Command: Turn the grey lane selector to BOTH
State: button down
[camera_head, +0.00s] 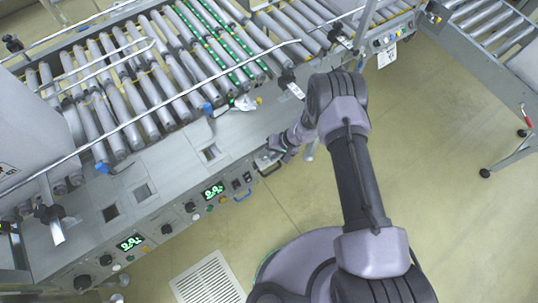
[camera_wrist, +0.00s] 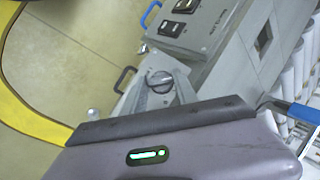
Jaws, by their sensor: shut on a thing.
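The grey lane selector (camera_wrist: 159,79) is a round knob on a small panel at the machine's front edge, seen in the wrist view. My gripper (camera_wrist: 160,91) has its two grey fingers on either side of the knob and is shut on it. In the head view my gripper (camera_head: 275,150) reaches down to the front panel, and it and the wrist largely hide the selector. The position lettering around the knob is too small to read, so which setting it points to cannot be told.
In the head view, green displays (camera_head: 213,191) and black knobs line the front panel. Roller lanes (camera_head: 150,90) lie behind. The floor in front is open.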

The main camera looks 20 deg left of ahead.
jog(key=shift+f, duration=0.1)
jog(key=m+y+b, duration=0.1)
jog(key=b, duration=0.1)
jog(key=m+y+b, duration=0.1)
jog(key=m, duration=0.1)
jog(key=shift+d+f+m+b, duration=0.2)
jog(key=shift+m+b, duration=0.1)
jog(key=shift+b, duration=0.05)
jog(key=shift+d+m+t+y+b, duration=0.1)
jog(key=shift+m+t+y+b, duration=0.2)
jog(key=shift+m+y+b, duration=1.45)
jog(key=shift+r+m+h+p, duration=0.1)
jog(key=shift+m+h+p, duration=0.25)
jog(key=shift+m+h, duration=0.1)
jog(key=c, duration=1)
grip_release()
jog(key=shift+o, duration=0.2)
